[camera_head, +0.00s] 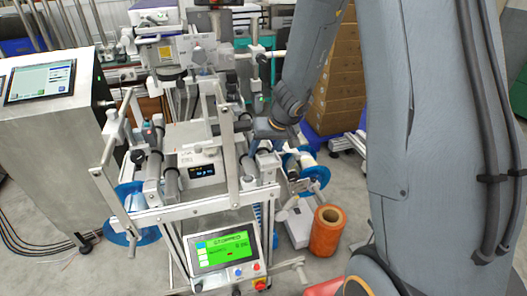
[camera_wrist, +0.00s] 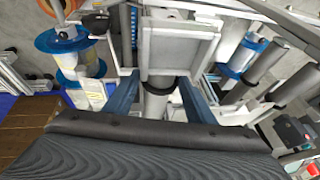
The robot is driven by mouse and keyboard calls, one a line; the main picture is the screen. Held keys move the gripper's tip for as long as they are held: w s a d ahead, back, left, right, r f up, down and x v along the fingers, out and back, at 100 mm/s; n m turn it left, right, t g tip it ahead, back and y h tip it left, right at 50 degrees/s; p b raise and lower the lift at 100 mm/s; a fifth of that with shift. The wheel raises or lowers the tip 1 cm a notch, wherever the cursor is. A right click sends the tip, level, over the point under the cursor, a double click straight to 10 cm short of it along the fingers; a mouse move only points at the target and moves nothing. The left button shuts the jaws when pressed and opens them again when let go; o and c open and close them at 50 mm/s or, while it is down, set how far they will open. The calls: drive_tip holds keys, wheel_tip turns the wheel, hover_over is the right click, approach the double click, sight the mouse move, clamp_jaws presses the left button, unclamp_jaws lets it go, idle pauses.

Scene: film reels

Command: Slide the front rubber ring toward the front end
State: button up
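In the wrist view, my gripper (camera_wrist: 160,92) is open, with its two blue fingers apart on either side of a grey roller (camera_wrist: 156,108). A black rubber ring (camera_wrist: 158,86) sits around that roller between the fingers; I cannot tell whether either finger touches it. More dark rings (camera_wrist: 272,97) sit on grey rollers at the right of this view. In the head view, my gripper (camera_head: 268,130) is at the right side of the machine, its fingertips hard to make out. Rollers with dark bands (camera_head: 171,180) show at the machine's left. I cannot tell which ring is the front one.
A white-framed machine (camera_head: 190,213) carries a green-lit screen (camera_head: 222,250) at its front. Blue-flanged reels (camera_head: 128,206) flank it. An orange roll (camera_head: 327,231) stands on the floor at right. Stacked cartons (camera_head: 338,90) are behind. A grey cabinet (camera_head: 45,130) is at left.

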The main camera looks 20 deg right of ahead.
drive_tip(key=shift+o, duration=1.2)
drive_tip(key=p+v, duration=0.1)
drive_tip(key=v, duration=0.7)
drive_tip(key=s+a+g+h, duration=0.2)
drive_tip(key=s+g, duration=0.1)
drive_tip(key=s, duration=1.6)
drive_tip(key=shift+s+r+g, duration=0.3)
drive_tip(key=shift+s+r, duration=0.05)
drive_tip(key=shift+r, duration=0.05)
idle(1.0)
